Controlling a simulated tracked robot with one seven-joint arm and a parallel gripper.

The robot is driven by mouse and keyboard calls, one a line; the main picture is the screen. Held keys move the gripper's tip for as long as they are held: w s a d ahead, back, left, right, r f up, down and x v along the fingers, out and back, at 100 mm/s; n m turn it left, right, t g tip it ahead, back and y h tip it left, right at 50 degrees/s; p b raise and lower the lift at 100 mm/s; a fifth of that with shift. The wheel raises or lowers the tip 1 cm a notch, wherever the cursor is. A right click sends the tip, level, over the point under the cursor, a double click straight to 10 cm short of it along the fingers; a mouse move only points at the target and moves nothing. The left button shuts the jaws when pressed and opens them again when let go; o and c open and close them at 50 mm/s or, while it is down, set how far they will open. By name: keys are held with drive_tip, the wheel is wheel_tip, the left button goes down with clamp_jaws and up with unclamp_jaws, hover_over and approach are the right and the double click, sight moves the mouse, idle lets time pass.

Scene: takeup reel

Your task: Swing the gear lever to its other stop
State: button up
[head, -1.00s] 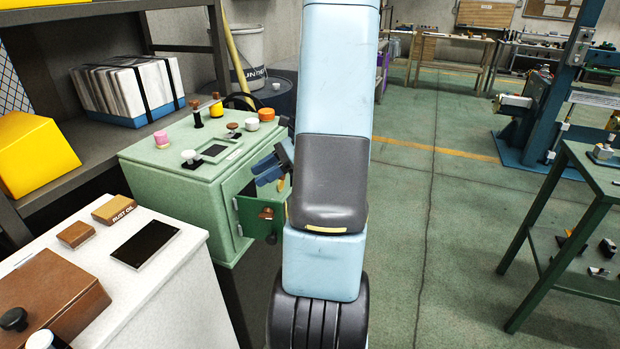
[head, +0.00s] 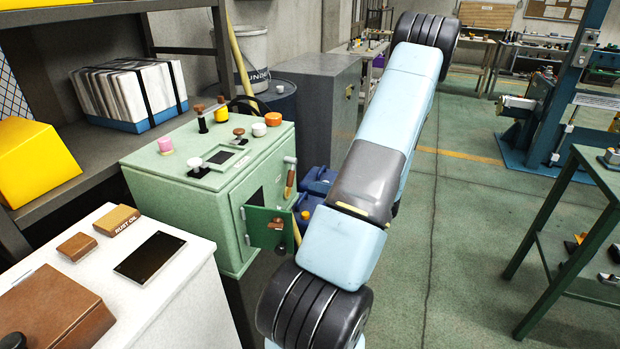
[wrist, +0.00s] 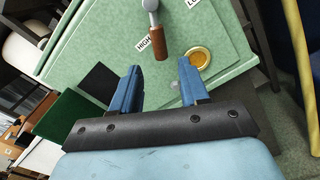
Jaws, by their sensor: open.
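The gear lever (head: 290,178) is on the right-hand face of the green machine cabinet (head: 165,185); it has a brown grip and a grey metal arm. In the wrist view, the lever's brown grip (wrist: 158,43) lies beside the label reading HIGH (wrist: 143,44). A second label, partly cut off and starting LO (wrist: 194,4), is at the top right. My gripper (wrist: 156,86) has its two blue fingers spread, with nothing between them. The grip appears just beyond the fingertips, apart from them. The lever's pivot end is near the top edge of the wrist view.
A small green door (head: 270,228) stands open on the cabinet's face, below the lever. A brass-rimmed round fitting (wrist: 200,58) is right of the grip in the wrist view. A white cabinet (head: 160,300) stands in front. Open floor (head: 460,220) lies to the right.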

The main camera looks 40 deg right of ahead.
sight(293, 180)
drive_tip(key=x, duration=0.7)
drive_tip(key=shift+w, duration=0.2)
drive_tip(key=shift+w+a+r, duration=0.1)
drive_tip(key=shift+w+a, duration=0.15)
idle(0.4)
drive_tip(key=c, duration=0.8)
